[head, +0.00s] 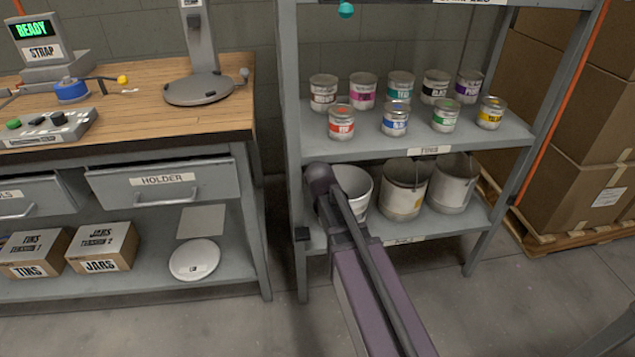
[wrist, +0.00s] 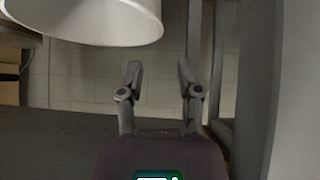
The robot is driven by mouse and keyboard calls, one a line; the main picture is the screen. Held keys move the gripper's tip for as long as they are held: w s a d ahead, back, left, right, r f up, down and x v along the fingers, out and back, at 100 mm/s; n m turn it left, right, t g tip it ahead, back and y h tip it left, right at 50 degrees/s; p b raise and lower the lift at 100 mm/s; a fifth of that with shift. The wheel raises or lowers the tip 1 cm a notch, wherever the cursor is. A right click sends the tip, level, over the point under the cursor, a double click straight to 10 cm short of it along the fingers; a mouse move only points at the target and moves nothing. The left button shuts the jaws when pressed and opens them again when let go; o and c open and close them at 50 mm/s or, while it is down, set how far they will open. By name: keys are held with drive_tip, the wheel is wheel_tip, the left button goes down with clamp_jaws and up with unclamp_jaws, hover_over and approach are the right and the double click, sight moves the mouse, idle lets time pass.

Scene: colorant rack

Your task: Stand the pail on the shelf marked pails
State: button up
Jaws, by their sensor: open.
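Three pails stand side by side on the lower shelf (head: 462,232) of the rack in the head view. The left one is a plain pale pail (head: 361,195), partly hidden behind my arm. The middle pail (head: 405,190) and the right pail (head: 453,190) are grey-white. The lower shelf's front label (head: 405,240) is partly hidden and I cannot read it fully. In the wrist view my gripper (wrist: 161,78) is open, with nothing between its fingers. A pale pail (wrist: 90,20) fills the upper left there, apart from the fingers. The fingers are hidden in the head view.
The shelf above, marked TINS (head: 430,150), holds several small tins. A rack post (head: 295,190) stands close left of my arm; a grey post (wrist: 275,90) is close right in the wrist view. A workbench (head: 150,100) is at left, stacked cartons (head: 575,110) at right.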

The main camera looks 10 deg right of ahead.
idle(0.3)
drive_tip(key=s+d+f+g, duration=0.1)
drive_tip(key=s+g, duration=0.2)
drive_tip(key=s, duration=0.4)
drive_tip(key=s+d+f+g, duration=0.2)
drive_tip(key=s+g, duration=0.1)
drive_tip(key=s, duration=0.5)
drive_tip(key=s+d+f+g+y, duration=0.1)
drive_tip(key=s+f+g, duration=0.1)
drive_tip(key=s, duration=0.6)
drive_tip(key=shift+s+d+f+g, duration=0.15)
drive_tip(key=shift+d+f+g, duration=0.1)
drive_tip(key=shift+g, duration=0.25)
